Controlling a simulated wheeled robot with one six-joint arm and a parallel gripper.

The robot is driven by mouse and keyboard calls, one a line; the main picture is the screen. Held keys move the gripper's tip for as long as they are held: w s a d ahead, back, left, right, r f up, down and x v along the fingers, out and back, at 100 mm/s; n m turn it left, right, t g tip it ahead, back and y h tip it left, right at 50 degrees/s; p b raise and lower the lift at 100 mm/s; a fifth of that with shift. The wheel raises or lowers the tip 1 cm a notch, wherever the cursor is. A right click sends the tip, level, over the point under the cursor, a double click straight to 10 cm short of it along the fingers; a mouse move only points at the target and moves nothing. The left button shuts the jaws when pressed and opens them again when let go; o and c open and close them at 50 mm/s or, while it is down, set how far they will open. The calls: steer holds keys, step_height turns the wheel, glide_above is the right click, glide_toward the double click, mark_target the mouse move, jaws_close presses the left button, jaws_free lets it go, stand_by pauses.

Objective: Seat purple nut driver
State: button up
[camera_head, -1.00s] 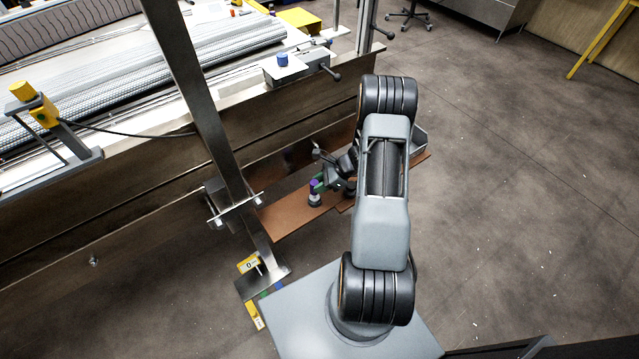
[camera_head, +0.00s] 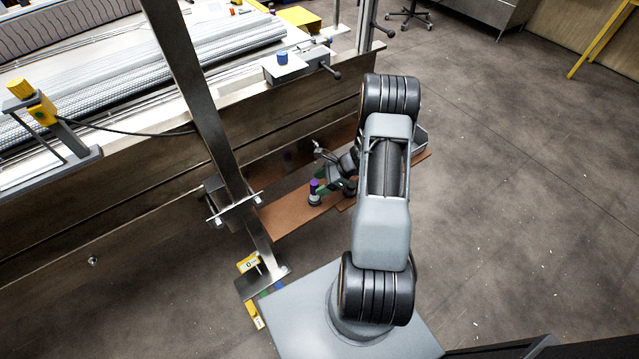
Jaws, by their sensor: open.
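The purple nut driver (camera_head: 314,186) stands upright in a small grey holder (camera_head: 314,199) on a brown board beside the conveyor frame. Only its purple upper part shows above the holder. My gripper (camera_head: 322,168) is just right of the purple nut driver, partly hidden by my own arm. Its jaws are open, and it appears apart from the nut driver. A green part shows between the gripper and the driver.
The brown board (camera_head: 285,212) lies low along the conveyor side. A steel post (camera_head: 195,90) with a clamp stands left of it. A yellow tag (camera_head: 248,263) is near the post's foot. Open floor lies to the right.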

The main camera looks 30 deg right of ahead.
steer(key=p+v, duration=0.1)
steer(key=v, duration=1.2)
steer(key=shift+r, duration=0.1)
steer(key=s+a+r+n+h+p, duration=0.2)
steer(key=a+r+n, duration=0.4)
steer(key=r, duration=0.4)
steer(key=s+a+r+n+h+p, duration=0.3)
steer(key=s+a+r+n+p, duration=0.2)
steer(key=a+r+n, duration=0.2)
steer(key=s+a+r+n+h+p, duration=0.3)
steer(key=a+r+n, duration=0.4)
steer(key=r, duration=0.7)
steer(key=s+n+p, duration=0.1)
steer(key=n, duration=0.1)
steer(key=shift+s+a+r+n, duration=0.15)
steer(key=shift+a+r+n, duration=0.05)
steer(key=shift+r+n, duration=0.2)
